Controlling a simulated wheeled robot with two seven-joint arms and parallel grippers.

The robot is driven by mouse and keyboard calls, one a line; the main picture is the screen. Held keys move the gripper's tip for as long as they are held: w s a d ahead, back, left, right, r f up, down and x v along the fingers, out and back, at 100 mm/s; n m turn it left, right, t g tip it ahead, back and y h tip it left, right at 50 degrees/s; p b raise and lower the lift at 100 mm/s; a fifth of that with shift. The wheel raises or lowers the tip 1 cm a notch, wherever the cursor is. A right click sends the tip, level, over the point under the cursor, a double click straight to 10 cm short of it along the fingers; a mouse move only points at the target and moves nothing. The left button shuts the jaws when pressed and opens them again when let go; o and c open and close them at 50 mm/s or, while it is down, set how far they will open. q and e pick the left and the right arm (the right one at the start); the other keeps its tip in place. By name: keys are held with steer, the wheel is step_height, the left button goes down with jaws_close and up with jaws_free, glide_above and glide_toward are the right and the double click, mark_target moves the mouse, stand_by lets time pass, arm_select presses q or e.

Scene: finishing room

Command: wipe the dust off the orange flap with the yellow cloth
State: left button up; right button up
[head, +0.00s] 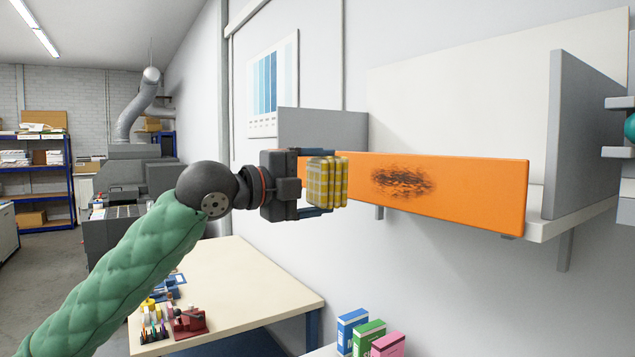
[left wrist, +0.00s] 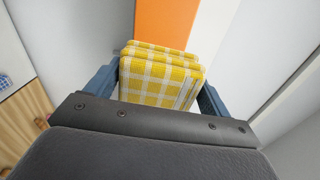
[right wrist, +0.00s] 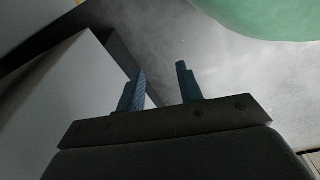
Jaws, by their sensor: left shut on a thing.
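The orange flap (head: 480,190) is a long panel along the front of a wall shelf. A dark smudge of dust (head: 403,184) marks its face left of the middle. My left gripper (head: 322,183) is shut on the folded yellow checked cloth (head: 327,182), in front of the flap's left end and left of the dust. The cloth also shows between the fingers in the left wrist view (left wrist: 160,78), with the flap (left wrist: 166,22) behind it. I cannot tell whether the cloth touches the flap. My right gripper (right wrist: 160,85) is open and empty in the right wrist view.
Grey side panels (head: 580,130) bound the shelf. Below stands a pale table (head: 240,285) with small items at its front left. Blue, green and pink boxes (head: 369,336) stand at the bottom. A teal ball (head: 630,127) sits on a rack at right.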

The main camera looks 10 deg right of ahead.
arm_select(q)
steer(key=shift+w+d, duration=0.2)
steer(key=shift+d, duration=0.35)
steer(key=x, duration=0.3)
steer(key=shift+d, duration=0.15)
steer(key=shift+w+d+p, duration=0.2)
steer(key=shift+d+p, duration=0.1)
steer(key=shift+d, duration=0.1)
steer(key=shift+w+d+f, duration=0.1)
steer(key=shift+w+d, duration=0.05)
steer(key=shift+d, duration=0.05)
arm_select(e)
steer(key=shift+s+d+f, duration=0.2)
steer(key=shift+s+f, duration=0.3)
steer(key=shift+s, duration=0.3)
arm_select(q)
steer(key=shift+d, duration=0.15)
steer(key=shift+x, duration=0.8)
arm_select(e)
steer(key=shift+r, duration=0.1)
